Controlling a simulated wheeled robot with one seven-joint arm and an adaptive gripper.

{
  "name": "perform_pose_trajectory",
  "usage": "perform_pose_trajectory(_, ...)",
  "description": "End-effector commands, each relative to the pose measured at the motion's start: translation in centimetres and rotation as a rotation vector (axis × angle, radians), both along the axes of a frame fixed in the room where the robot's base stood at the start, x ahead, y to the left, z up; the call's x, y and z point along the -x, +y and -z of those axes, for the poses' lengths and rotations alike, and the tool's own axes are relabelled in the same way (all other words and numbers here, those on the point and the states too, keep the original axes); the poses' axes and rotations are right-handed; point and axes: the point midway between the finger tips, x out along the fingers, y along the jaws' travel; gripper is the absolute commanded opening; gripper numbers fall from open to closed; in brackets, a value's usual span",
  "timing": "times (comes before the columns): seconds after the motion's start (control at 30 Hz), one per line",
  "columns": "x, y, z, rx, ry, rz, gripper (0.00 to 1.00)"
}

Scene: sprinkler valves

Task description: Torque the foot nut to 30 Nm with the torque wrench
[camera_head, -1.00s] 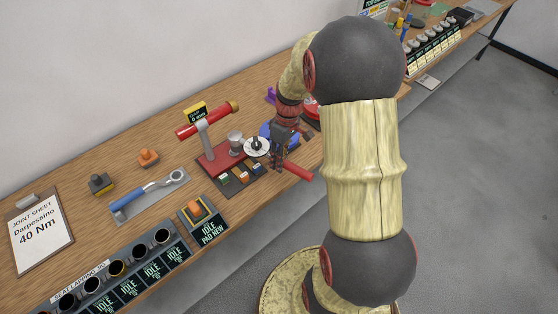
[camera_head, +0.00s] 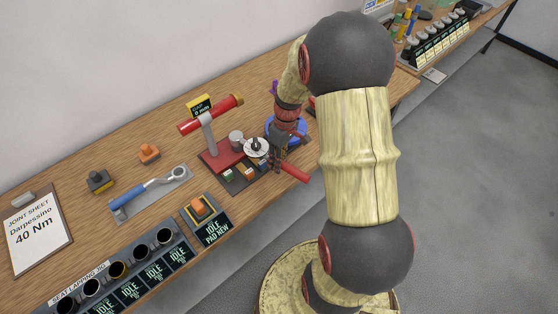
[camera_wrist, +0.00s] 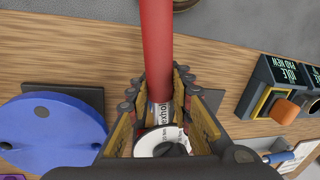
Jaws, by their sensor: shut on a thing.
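My gripper (camera_wrist: 158,105) is shut on a red-handled tool with a labelled shaft and a white dial, which looks like the torque wrench. Its red handle (camera_head: 294,172) sticks out to the lower right of the gripper in the head view and upward between the fingers in the wrist view (camera_wrist: 156,40). The white dial (camera_head: 256,146) with a dark centre lies left of the gripper, beside a small grey cylinder (camera_head: 236,138). A red stand (camera_head: 216,160) with a grey post and a red crossbar is just left of it. I cannot make out the foot nut.
A blue disc (camera_wrist: 45,133) lies close beside my gripper. A blue-handled ring tool (camera_head: 150,190) lies on a grey tray. An idle pad station (camera_head: 206,218) and a seat-lapping rack (camera_head: 120,270) line the front edge. The joint sheet (camera_head: 38,228) reads 40 Nm.

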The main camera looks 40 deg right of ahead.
Motion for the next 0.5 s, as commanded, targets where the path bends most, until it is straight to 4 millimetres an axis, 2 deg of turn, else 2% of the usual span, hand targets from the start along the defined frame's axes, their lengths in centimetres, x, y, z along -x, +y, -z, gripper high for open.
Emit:
perform_pose_trajectory(0.2, 0.1, 1.5, -0.2, 0.0, -0.005, 0.079, 0.0)
perform_pose_trajectory(0.5, 0.0, 1.6, -0.2, 0.001, -0.008, 0.091, 0.0)
